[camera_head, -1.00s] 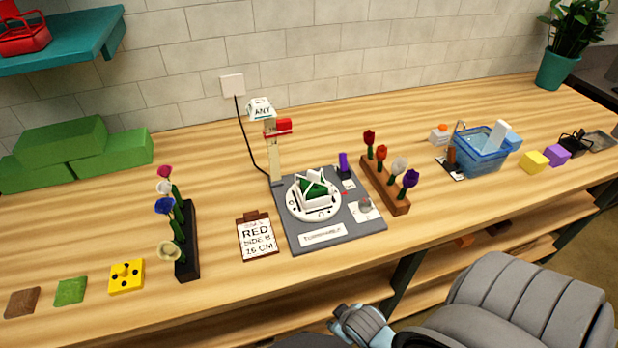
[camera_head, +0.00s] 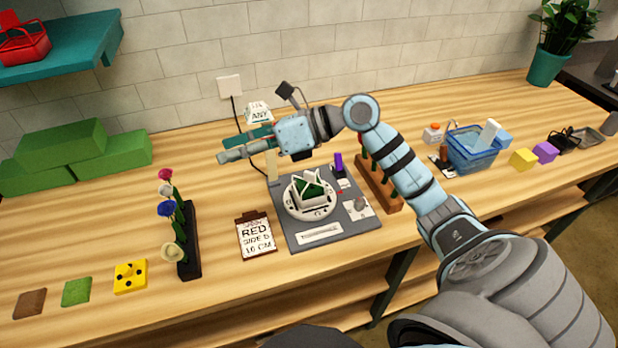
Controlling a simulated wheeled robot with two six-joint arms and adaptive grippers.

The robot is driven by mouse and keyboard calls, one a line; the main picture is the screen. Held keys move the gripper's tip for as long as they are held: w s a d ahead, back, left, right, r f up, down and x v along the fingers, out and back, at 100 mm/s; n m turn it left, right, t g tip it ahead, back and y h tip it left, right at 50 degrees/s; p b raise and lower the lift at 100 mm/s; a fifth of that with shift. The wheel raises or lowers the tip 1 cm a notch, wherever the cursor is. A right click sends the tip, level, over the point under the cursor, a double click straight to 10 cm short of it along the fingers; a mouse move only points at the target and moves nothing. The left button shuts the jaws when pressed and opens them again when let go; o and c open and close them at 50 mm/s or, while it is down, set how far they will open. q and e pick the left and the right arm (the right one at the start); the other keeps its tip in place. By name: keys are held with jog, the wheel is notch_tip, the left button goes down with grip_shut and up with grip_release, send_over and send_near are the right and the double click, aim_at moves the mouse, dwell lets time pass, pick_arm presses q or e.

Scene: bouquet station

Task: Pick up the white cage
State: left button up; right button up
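The white cage (camera_head: 322,184) is a small open white frame with a green block inside. It stands on the round white turntable plate (camera_head: 292,207) in the middle of the grey station board. My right gripper (camera_head: 226,151) reaches in from the right and points left, above and behind the cage, in front of the tall post. Its two fingers look apart, with nothing between them, and it does not touch the cage. My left gripper is not in view.
A clipboard (camera_head: 255,238) lies left of the board. A flower rack (camera_head: 190,262) stands further left and another (camera_head: 394,203) right of the board, partly behind my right arm. A blue basket (camera_head: 473,152) is further right. Green blocks (camera_head: 60,142) sit at the back left.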

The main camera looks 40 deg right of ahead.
jog(key=d+f+g+h, duration=0.25)
jog(key=d+h, duration=0.25)
jog(key=d, duration=0.4)
jog(key=m+g+h+b, duration=0.1)
jog(key=g+h+b, duration=0.1)
jog(key=h+b, duration=0.3)
send_over(312, 173)
jog(key=s, duration=0.3)
notch_tip(312, 173, down, 9)
jog(key=shift+t, duration=0.35)
jog(key=x, duration=0.4)
jog(key=d+p+x, duration=0.1)
jog(key=x, duration=0.1)
jog(key=shift+w, duration=0.4)
jog(key=shift+d, duration=0.1)
grip_shut()
